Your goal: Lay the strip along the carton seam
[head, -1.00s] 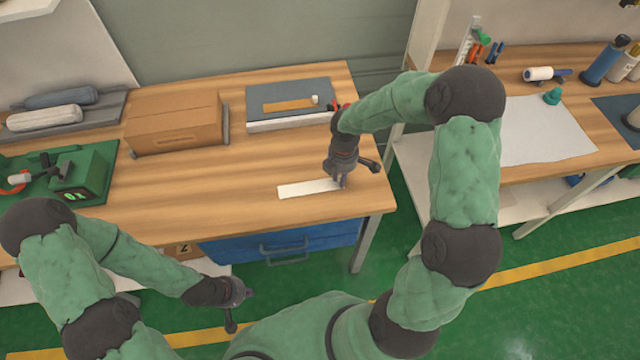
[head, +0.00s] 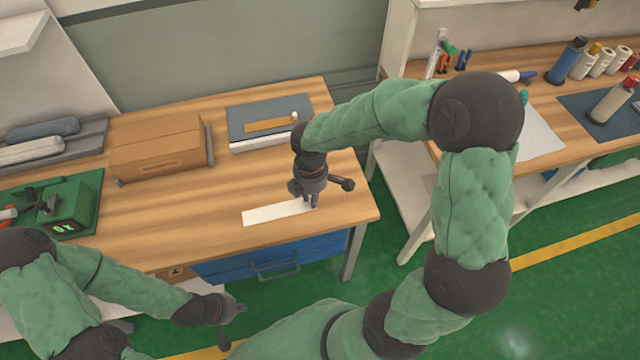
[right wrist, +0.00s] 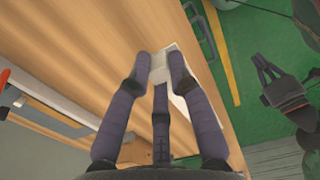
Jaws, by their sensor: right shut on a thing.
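A thin white strip (head: 270,214) lies near the front right of the wooden workbench; it also shows in the right wrist view (right wrist: 183,106). My right gripper (head: 312,203) points down and is shut on the strip's right end, at tabletop height. In the right wrist view its fingertips (right wrist: 162,66) close around the strip's end. The brown carton (head: 155,148) stands further back on the left of the bench, apart from the strip. My left gripper (head: 237,308) hangs in front of the bench, empty; in the right wrist view its fingers (right wrist: 267,72) look apart.
A grey-topped block (head: 233,110) with a tan strip on it stands behind my right gripper. A green device (head: 72,205) and a tray of rolls (head: 85,150) are at the left. Bare wood (head: 190,210) lies between carton and strip.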

